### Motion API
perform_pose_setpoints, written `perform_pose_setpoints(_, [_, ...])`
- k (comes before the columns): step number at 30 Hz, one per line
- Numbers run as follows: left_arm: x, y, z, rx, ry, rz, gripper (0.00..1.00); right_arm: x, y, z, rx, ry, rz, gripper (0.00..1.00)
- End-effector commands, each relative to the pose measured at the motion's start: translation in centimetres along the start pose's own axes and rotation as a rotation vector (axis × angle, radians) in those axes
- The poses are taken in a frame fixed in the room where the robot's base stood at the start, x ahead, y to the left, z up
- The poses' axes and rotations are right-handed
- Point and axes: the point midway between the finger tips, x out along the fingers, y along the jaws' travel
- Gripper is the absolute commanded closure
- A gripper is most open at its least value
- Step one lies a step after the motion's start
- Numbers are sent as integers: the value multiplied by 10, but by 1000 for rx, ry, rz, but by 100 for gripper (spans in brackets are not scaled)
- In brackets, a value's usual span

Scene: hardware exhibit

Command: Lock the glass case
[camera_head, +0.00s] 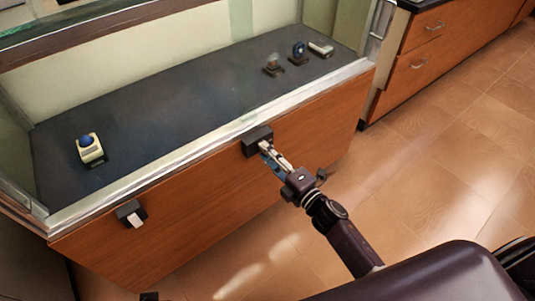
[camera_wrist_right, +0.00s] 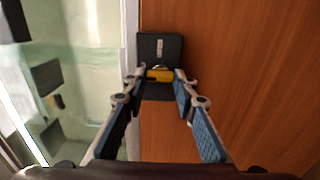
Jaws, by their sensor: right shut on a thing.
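The glass case (camera_head: 195,173) has a metal-edged frame and a wooden front panel. A black lock box (camera_head: 257,134) is mounted at the top of that panel; it also shows in the right wrist view (camera_wrist_right: 160,46). My right gripper (camera_head: 266,149) reaches to it from the lower right. In the right wrist view its fingertips (camera_wrist_right: 160,77) are shut on a small yellow piece (camera_wrist_right: 159,75) at the face of the box. Whether this is a key or a knob I cannot tell. My left gripper is not in view.
A second black box with a white tag (camera_head: 133,215) is on the panel's left. Inside the case stand a blue-topped device (camera_head: 89,148) and several small items at the back right. A wooden drawer cabinet (camera_head: 430,50) is at the right. The tiled floor (camera_head: 440,160) is clear.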

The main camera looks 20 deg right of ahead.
Motion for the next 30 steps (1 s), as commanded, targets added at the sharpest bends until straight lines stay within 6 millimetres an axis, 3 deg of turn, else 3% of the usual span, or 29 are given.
perform_pose_setpoints(9, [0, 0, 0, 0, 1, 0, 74, -1, -2, 0, -4, 0, -3, 98])
perform_pose_setpoints(10, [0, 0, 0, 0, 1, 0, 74, -1, -2, 0, -4, 0, -3, 73])
perform_pose_setpoints(15, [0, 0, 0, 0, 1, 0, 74, 0, -1, 0, -3, 0, -2, 56])
perform_pose_setpoints(24, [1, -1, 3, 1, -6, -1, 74, -2, -1, 0, -2, 0, -2, 56])
perform_pose_setpoints(30, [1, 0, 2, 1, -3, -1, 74, -27, -2, 0, -2, 0, -5, 56])
